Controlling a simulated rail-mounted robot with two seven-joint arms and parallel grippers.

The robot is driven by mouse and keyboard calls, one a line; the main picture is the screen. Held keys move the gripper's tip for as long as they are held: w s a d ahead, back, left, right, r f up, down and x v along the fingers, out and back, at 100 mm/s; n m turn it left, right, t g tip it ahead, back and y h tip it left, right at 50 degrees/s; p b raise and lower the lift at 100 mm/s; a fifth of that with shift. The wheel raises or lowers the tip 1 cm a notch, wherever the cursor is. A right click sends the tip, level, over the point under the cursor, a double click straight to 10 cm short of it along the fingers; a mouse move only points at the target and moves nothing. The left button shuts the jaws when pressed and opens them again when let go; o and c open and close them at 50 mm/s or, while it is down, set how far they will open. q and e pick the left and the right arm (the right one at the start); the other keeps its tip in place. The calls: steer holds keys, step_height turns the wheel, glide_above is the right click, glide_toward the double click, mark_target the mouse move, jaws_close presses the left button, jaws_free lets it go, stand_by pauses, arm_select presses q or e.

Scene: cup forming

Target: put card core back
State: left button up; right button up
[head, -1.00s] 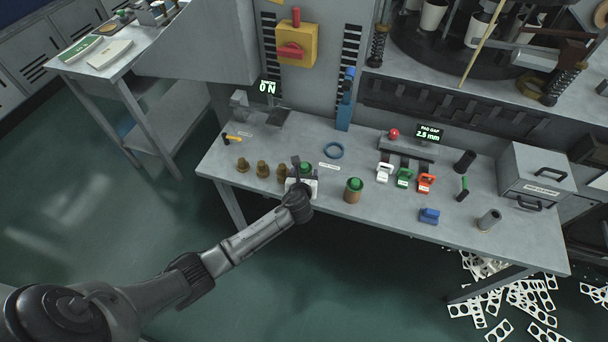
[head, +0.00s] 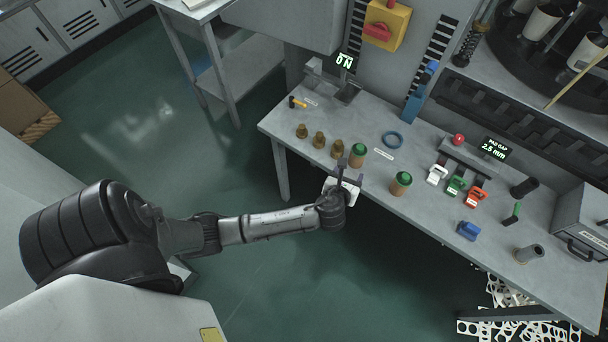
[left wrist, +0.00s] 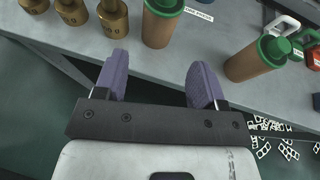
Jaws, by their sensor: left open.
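Two brown card cores with green tops stand upright on the grey bench. One card core (head: 357,152) is near the bench's front edge, right of the brass weights; it also shows at the top of the left wrist view (left wrist: 160,24). The other card core (head: 400,184) stands to its right and also shows in the left wrist view (left wrist: 250,64). My left gripper (head: 348,166) is open and empty at the front edge, just short of the first core. In the left wrist view its purple fingers (left wrist: 160,78) are wide apart, with floor between them. My right gripper is not in view.
Several brass weights (head: 319,139) stand left of the first core. White, green and red clips (head: 456,185) and a blue block (head: 468,231) are to the right. Bench (head: 430,213) between them is bare.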

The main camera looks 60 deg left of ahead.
arm_select(q)
steer(key=s+d+r+n+g+h, duration=0.1)
steer(key=s+d+n+g+h, duration=0.2)
steer(key=s+n, duration=1)
steer(key=s+d+n+g+h, duration=0.4)
steer(key=s+d+n, duration=0.1)
steer(key=s+n, duration=0.9)
steer(key=shift+s+d+r+g, duration=0.3)
steer(key=shift+s+d+r, duration=0.1)
step_height(320, 180, up, 35)
steer(key=p, duration=3.4)
steer(key=shift+f+p, duration=0.15)
steer(key=shift+p, duration=0.2)
